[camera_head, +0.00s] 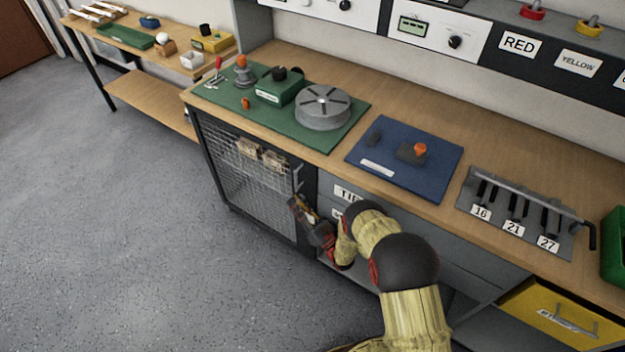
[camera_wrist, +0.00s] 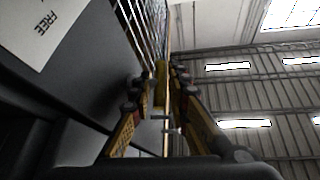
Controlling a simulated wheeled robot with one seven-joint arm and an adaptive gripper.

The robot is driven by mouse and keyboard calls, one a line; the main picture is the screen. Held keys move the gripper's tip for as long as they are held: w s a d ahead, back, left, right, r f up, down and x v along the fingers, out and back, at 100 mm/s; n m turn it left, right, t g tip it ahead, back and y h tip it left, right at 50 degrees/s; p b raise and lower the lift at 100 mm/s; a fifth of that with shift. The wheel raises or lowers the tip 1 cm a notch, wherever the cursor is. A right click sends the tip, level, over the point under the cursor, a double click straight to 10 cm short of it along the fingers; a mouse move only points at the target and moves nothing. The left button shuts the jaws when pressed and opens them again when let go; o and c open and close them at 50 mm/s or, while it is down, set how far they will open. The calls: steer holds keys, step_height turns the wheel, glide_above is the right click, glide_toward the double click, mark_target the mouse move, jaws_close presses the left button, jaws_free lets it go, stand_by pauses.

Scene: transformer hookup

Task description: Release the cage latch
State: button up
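The cage (camera_head: 245,180) is a wire-mesh door in a dark frame under the left part of the bench. A small light metal piece, perhaps the latch (camera_head: 298,176), shows at the right edge of its frame. My gripper (camera_head: 296,206) is just below that piece, close in front of the frame. In the wrist view my gripper (camera_wrist: 160,92) has its two fingers apart. A narrow yellowish upright piece (camera_wrist: 160,78) shows between or beyond the fingertips; I cannot tell whether it is part of the latch. No contact is clear.
A label reading FREE (camera_wrist: 42,28) is on the dark panel beside my gripper. Grey drawers (camera_head: 385,210) are right of the cage. A green mat (camera_head: 300,133) and blue board (camera_head: 430,180) lie on the bench above. The floor (camera_head: 110,240) at left is clear.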

steer(key=shift+r+g+h, duration=0.1)
steer(key=shift+g+h, duration=0.2)
